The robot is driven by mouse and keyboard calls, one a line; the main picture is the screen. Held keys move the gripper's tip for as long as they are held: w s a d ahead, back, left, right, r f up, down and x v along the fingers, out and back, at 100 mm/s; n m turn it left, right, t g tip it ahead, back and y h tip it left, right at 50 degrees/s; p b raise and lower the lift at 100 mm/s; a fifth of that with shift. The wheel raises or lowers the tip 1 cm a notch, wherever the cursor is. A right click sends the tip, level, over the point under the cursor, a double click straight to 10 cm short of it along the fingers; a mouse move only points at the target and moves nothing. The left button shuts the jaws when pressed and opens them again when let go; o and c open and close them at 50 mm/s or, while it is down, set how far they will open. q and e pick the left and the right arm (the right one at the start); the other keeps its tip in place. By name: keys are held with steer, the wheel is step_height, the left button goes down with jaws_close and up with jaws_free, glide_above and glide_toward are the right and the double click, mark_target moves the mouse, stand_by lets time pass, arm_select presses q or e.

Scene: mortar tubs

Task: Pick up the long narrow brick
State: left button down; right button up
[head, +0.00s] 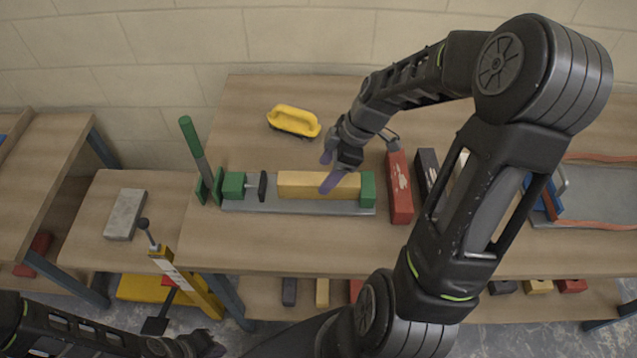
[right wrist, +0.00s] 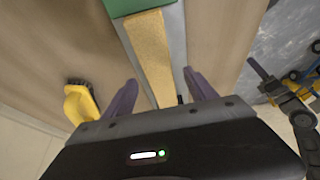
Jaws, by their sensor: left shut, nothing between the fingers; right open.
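A long narrow yellow brick (head: 300,180) lies lengthwise on a grey bed (head: 290,208) between green end blocks, close to the right block (head: 368,188). My right gripper (head: 329,172) is over the brick's right part, its purple fingers apart. In the right wrist view the brick (right wrist: 150,55) runs in between the open fingers (right wrist: 161,92), one on each side; I cannot tell whether they touch it. My left gripper (head: 205,346) is low at the bottom left, shut and empty, far from the brick.
A red brick (head: 399,185) and a dark brick (head: 427,172) lie to the right. A grey block (head: 125,214) is on the left table.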

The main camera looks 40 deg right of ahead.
mark_target(321, 178)
steer(key=shift+a+f, duration=0.1)
steer(key=shift+f, duration=0.05)
steer(key=p+x, duration=0.1)
steer(key=x, duration=0.4)
steer(key=shift+p, duration=0.4)
jaws_close()
stand_by(0.8)
steer(key=shift+w, duration=0.1)
